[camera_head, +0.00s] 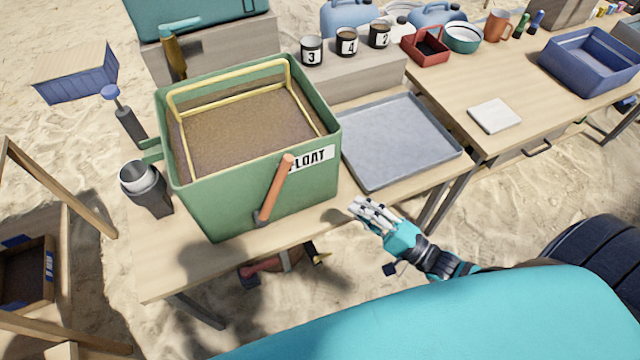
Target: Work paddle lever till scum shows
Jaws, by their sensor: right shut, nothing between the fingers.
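A green tank (235,205) labelled FLOAT stands on the wooden table. It is filled with brown, grainy-looking material (245,130), and a yellow frame (228,83) stands inside its rim. An orange-handled paddle lever (277,185) is on the tank's front side, tilted with its top to the right. My right gripper (362,207) is just past the table's front edge, to the right of the lever and apart from it. It is shut and empty. My left gripper does not show.
A grey metal tray (400,140) lies right of the tank. Numbered cups (347,42) stand on a block behind it. A dark cup (146,188) stands left of the tank. A second table holds a blue bin (590,62) and a white slab (495,116).

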